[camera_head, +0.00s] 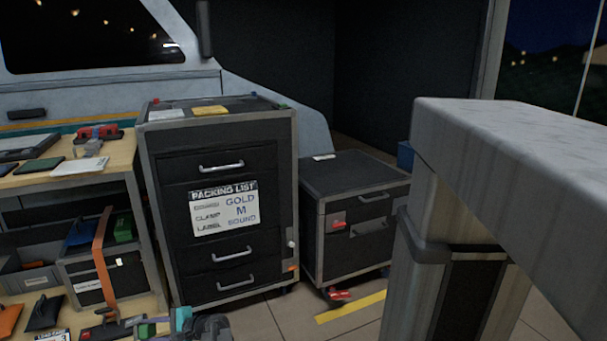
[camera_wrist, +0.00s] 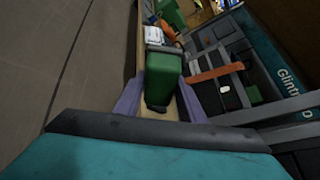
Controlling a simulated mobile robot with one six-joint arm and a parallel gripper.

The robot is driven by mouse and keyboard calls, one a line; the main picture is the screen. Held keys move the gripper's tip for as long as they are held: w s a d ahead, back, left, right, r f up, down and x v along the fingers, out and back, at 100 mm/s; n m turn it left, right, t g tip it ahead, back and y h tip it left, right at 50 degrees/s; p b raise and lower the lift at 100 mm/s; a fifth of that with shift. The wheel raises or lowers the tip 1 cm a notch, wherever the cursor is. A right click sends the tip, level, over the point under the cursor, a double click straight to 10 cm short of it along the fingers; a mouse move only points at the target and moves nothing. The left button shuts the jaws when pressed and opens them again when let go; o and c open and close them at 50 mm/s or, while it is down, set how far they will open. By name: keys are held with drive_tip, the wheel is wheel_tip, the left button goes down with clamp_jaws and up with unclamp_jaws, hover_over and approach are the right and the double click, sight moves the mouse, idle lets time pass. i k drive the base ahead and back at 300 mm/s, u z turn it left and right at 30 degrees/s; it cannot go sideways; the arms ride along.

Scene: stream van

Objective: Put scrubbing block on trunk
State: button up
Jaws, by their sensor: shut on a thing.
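My gripper (camera_wrist: 160,98) is shut on a green block, which I take to be the scrubbing block (camera_wrist: 163,76); its purple fingers are on either side of it in the wrist view. In the head view my gripper (camera_head: 160,326) is at the bottom edge, left of centre, with a small green part of the block (camera_head: 146,329) showing. Two black, metal-edged cases could be the trunk: a low wheeled one (camera_head: 339,178) at centre right, and a taller drawer case (camera_head: 220,124) left of it. My gripper is in front of the taller case, low down.
A wooden bench (camera_head: 90,176) with tools stands at the left, with bins and loose items below. A grey-topped counter (camera_head: 510,160) fills the right foreground. A pale card lies on the low case, whose top is otherwise mostly clear. The taller case's top holds several small things.

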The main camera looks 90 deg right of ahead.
sight(346, 172)
drive_tip(key=u, duration=0.4)
drive_tip(key=k, duration=2.45)
drive_tip(key=z, duration=0.5)
